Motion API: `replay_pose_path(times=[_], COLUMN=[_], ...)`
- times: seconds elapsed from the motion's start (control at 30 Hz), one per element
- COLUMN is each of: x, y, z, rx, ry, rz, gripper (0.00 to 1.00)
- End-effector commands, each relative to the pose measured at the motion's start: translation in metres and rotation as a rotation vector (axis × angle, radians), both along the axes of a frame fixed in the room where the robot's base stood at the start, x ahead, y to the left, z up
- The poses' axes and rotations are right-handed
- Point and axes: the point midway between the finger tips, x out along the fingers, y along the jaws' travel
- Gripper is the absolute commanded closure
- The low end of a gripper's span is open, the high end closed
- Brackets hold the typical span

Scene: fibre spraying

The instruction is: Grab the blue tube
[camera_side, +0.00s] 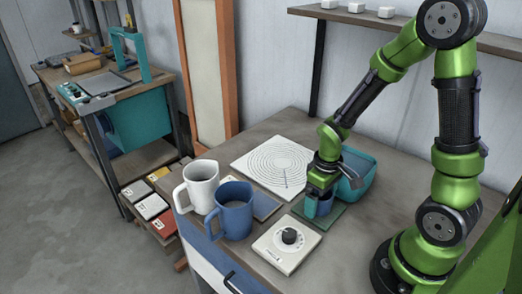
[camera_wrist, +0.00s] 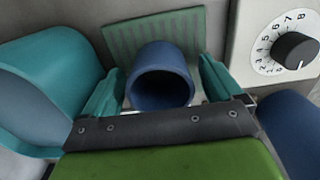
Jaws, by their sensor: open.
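The blue tube (camera_wrist: 160,72) stands on a green ribbed mat (camera_wrist: 118,38), its open round end facing the wrist camera. My gripper (camera_wrist: 160,88) is open, with one teal finger on each side of the tube. A small gap shows between the tube and each finger in the wrist view. In the side view my gripper (camera_side: 318,203) points down over the mat, and the tube (camera_side: 325,207) is partly hidden by the fingers.
A teal bin (camera_side: 357,180) stands close behind my gripper. A white dial box (camera_side: 287,246), a blue mug (camera_side: 231,212) and a white mug (camera_side: 200,188) stand nearby. A white board with circles (camera_side: 262,160) lies flat behind the mugs.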

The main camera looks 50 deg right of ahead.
Motion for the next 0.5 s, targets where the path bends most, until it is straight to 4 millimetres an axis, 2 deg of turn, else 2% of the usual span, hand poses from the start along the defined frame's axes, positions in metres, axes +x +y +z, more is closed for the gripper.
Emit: replay_pose_path(times=[0.27,0.5], x=[0.0001,0.0001], y=[0.0002,0.0001], z=[-0.0039,-0.0037], rx=[0.000,0.000], ry=[-0.001,-0.001], rz=[0.001,0.001], gripper=[0.07,0.43])
